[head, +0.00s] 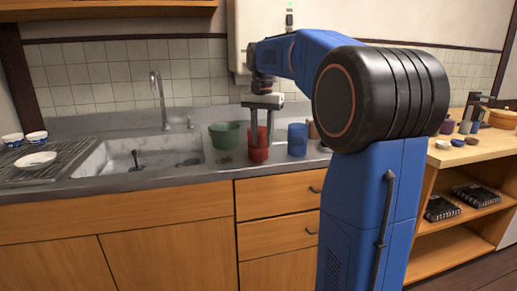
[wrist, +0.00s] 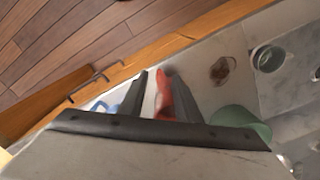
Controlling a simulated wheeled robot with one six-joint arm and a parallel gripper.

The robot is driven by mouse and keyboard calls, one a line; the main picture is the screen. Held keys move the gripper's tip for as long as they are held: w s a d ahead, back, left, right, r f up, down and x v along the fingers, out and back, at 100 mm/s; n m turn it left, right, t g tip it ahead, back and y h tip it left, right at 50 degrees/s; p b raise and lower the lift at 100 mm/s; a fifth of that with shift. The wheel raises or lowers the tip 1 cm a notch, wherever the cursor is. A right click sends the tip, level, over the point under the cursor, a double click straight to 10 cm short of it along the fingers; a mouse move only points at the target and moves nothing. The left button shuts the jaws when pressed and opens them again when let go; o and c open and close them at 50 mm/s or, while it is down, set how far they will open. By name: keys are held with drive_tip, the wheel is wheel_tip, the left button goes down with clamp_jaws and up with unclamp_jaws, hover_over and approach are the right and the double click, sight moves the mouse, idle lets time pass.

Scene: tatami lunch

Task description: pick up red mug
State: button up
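The red mug (head: 258,154) stands on the grey counter just right of the sink. My gripper (head: 262,134) points down at it, with its two fingers apart at the mug's upper part. In the wrist view, part of the red mug (wrist: 163,92) shows between the fingers of my gripper (wrist: 158,88). A gap shows between the left finger and the red; the right finger overlaps the red, and I cannot tell if it touches. The rest of the mug is hidden by the fingers and the gripper body.
A green bowl (head: 222,135) is close left of the mug, and a blue cup (head: 297,141) is close right. The sink (head: 120,158) and faucet (head: 157,92) are further left. The counter's front edge runs just before the mug, above wooden drawers (head: 275,201).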

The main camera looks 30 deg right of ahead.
sight(262, 155)
drive_tip(key=shift+d+f, duration=0.1)
drive_tip(key=shift+f, duration=3.3)
clamp_jaws()
